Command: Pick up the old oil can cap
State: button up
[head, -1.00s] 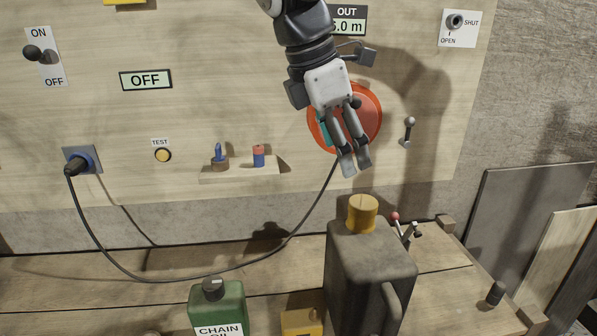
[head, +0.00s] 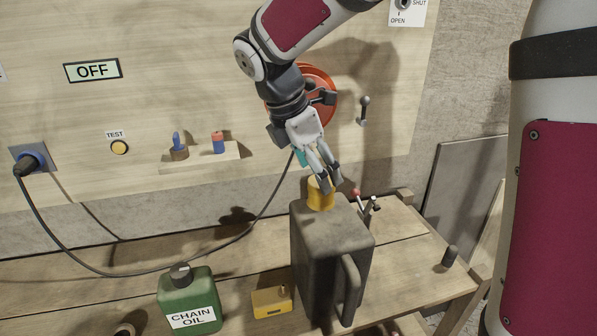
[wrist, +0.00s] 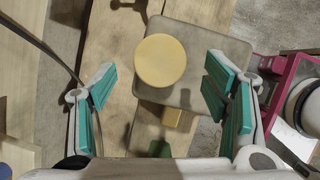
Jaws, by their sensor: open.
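The old oil can (head: 325,245) is a dark, worn, boxy can with a side handle, standing upright on the wooden bench. Its yellow round cap (head: 320,197) sits on top. In the wrist view the cap (wrist: 160,61) shows from above as a yellow disc, between the fingers and toward the far side, on the can's grey top (wrist: 215,60). My gripper (head: 328,184) is open and points down at the cap, its fingertips close to it in the head view. In the wrist view the teal finger pads (wrist: 160,88) stand wide apart on both sides, with nothing between them gripped.
A green chain oil bottle (head: 189,297) and a small yellow box (head: 271,301) stand left of the can. A red-knobbed lever (head: 357,194) is just behind it at right. A black cable (head: 130,273) hangs across the panel. A dark peg (head: 450,257) stands at the bench's right.

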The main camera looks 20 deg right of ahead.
jog(key=shift+x, duration=1.35)
jog(key=c, duration=1)
jog(key=shift+o, duration=0.2)
jog(key=shift+r, duration=0.1)
